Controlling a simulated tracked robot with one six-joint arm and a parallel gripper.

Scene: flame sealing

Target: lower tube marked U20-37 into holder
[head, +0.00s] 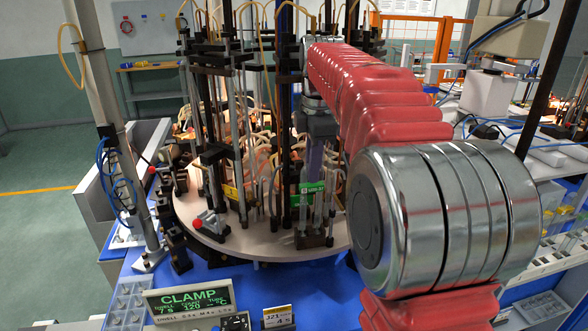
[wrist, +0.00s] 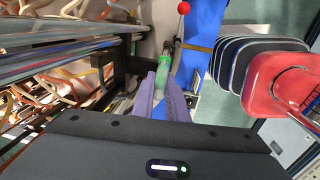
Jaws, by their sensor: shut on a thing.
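My gripper (head: 317,158) hangs at the end of my red-sleeved arm in the head view, over the near edge of the round carousel. In the wrist view its two purple fingers (wrist: 168,92) are shut on a slim tube with a green label (wrist: 164,68). The green label (head: 312,187) shows in the head view too, below the fingers; its print is too small to read surely. A dark holder block (head: 313,241) with upright metal rods stands on the carousel plate below. Whether the tube's lower end touches the holder is hidden.
The round carousel plate (head: 240,243) carries several upright rods, clamps and hoses close to the left of my gripper. A red-knobbed lever (wrist: 183,8) is near it in the wrist view. A display reading CLAMP (head: 188,298) and a card marked JZ1 (head: 278,317) stand in front.

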